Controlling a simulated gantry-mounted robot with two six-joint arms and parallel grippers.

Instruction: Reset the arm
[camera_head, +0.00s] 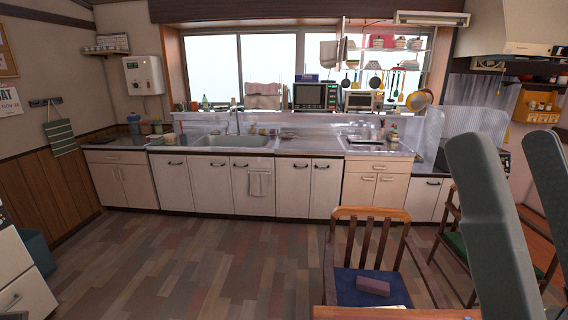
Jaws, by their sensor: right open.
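My right gripper (509,140) rises at the right edge of the head view, large and close to the camera. Its two grey fingers point upward and stand apart, with nothing between them. It hides part of the chair and the counter corner behind it. My left gripper is not in view.
A wooden chair (370,228) with a blue seat stands at the front, a small brick-like block (373,286) on it. A second chair (449,215) is partly behind my right gripper. A kitchen counter with a sink (232,141) runs along the far wall. The floor (190,255) is clear.

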